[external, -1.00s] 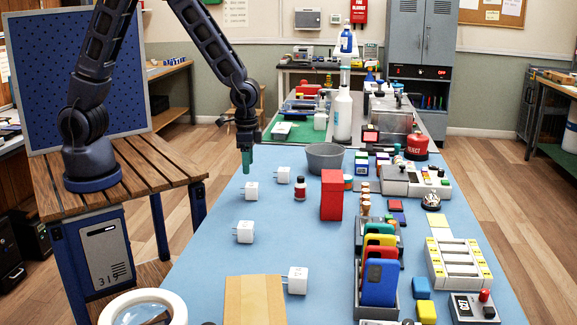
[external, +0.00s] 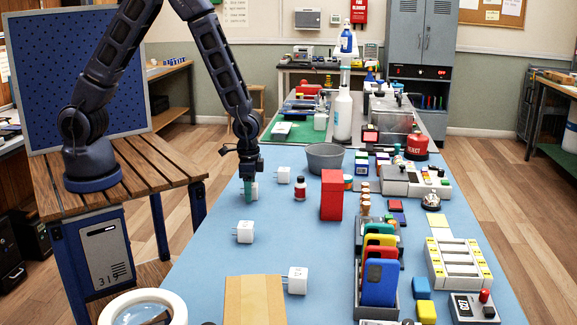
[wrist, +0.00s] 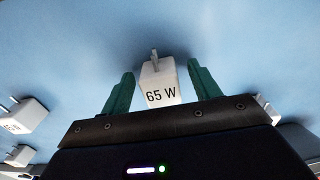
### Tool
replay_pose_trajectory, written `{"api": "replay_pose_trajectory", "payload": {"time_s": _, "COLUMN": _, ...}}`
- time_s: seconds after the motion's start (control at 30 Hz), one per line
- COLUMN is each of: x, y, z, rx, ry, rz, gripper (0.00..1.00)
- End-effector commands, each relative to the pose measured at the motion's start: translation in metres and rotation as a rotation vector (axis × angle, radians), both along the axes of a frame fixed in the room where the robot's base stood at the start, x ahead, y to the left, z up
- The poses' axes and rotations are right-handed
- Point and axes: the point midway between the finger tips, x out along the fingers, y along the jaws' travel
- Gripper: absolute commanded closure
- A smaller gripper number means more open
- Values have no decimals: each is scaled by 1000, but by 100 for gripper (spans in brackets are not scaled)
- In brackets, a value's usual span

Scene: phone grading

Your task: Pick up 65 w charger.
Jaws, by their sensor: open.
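The 65 W charger (wrist: 160,82) is a white block with dark "65 W" lettering and metal prongs. In the wrist view it sits between the two green fingers of my gripper (wrist: 155,90), with a visible gap on each side. My gripper is open. In the external view my gripper (external: 248,190) is low over the blue mat, and its fingers partly hide the white charger (external: 255,191) there. Other white chargers stand apart: one behind to the right (external: 283,175), one in front (external: 244,232) and one nearer the cardboard (external: 297,280).
A small dark bottle (external: 300,188), a red box (external: 331,195) and a grey bowl (external: 324,158) stand to the right of my gripper. A rack of coloured phones (external: 380,280) is further right. The blue mat (external: 205,255) is clear at front left.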

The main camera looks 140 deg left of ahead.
Motion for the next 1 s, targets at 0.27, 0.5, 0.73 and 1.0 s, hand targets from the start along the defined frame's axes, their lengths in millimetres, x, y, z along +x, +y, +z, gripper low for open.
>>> {"api": "replay_pose_trajectory", "payload": {"time_s": 0.27, "x": 0, "y": 0, "z": -3, "rx": 1, "ry": -1, "rz": 0, "gripper": 42}}
{"api": "replay_pose_trajectory", "payload": {"time_s": 0.5, "x": 0, "y": 0, "z": -2, "rx": 1, "ry": -1, "rz": 0, "gripper": 88}}
{"api": "replay_pose_trajectory", "payload": {"time_s": 0.73, "x": 0, "y": 0, "z": -2, "rx": 1, "ry": -1, "rz": 0, "gripper": 88}}
{"api": "replay_pose_trajectory", "payload": {"time_s": 1.0, "x": 1, "y": 1, "z": 17, "rx": 3, "ry": -3, "rz": 0, "gripper": 88}}
